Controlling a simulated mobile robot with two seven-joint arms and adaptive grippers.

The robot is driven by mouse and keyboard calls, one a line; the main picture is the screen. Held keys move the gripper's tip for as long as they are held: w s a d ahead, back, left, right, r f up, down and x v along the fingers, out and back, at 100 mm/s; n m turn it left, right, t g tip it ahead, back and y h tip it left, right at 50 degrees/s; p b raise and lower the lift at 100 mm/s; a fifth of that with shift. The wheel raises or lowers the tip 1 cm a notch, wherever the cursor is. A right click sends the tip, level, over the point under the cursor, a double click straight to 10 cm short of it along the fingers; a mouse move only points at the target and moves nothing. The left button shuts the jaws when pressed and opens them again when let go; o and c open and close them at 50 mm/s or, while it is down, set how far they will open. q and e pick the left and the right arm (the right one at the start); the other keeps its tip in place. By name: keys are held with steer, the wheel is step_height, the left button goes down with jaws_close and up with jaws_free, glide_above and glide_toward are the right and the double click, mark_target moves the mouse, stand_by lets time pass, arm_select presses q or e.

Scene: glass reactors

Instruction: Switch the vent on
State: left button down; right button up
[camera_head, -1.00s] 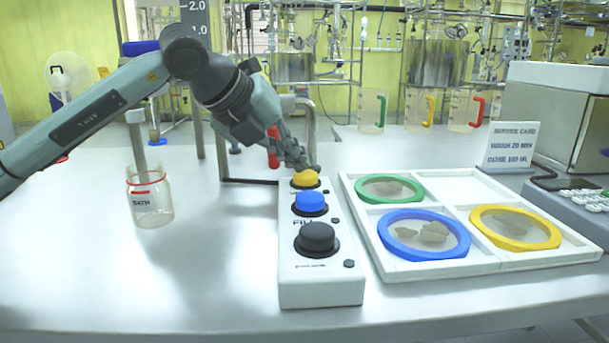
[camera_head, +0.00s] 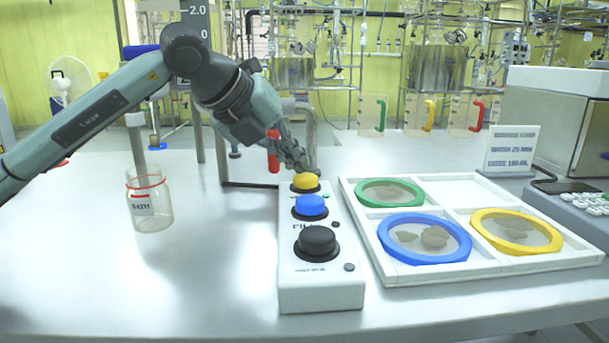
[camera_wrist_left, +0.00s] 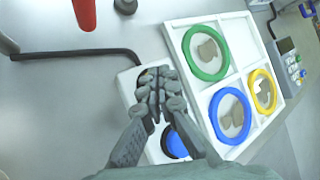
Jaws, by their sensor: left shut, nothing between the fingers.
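A white control box (camera_head: 320,290) stands on the bench with a yellow button (camera_head: 305,181), a blue button (camera_head: 311,204) and a black button (camera_head: 317,240) in a row. The label by the yellow button is mostly hidden. A small green light (camera_head: 327,196) shows beside it; the indicators by the other two buttons look dark. My left gripper (camera_head: 309,168) is shut and empty, its fingertips just over the yellow button; I cannot tell if they touch it. In the left wrist view the shut fingers (camera_wrist_left: 158,82) hide the yellow button, and the blue button (camera_wrist_left: 176,143) shows partly.
A white tray (camera_head: 450,268) with green, blue and yellow rimmed dishes lies right of the box. A glass jar (camera_head: 151,208) stands at left. A red-handled pipe (camera_head: 273,150) rises behind the box. A sign card (camera_head: 511,149) stands at back right. The front left bench is clear.

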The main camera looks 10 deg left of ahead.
mark_target(296, 177)
arm_select(q)
steer(key=shift+r+p, duration=1.75)
steer(key=shift+r, duration=1.3)
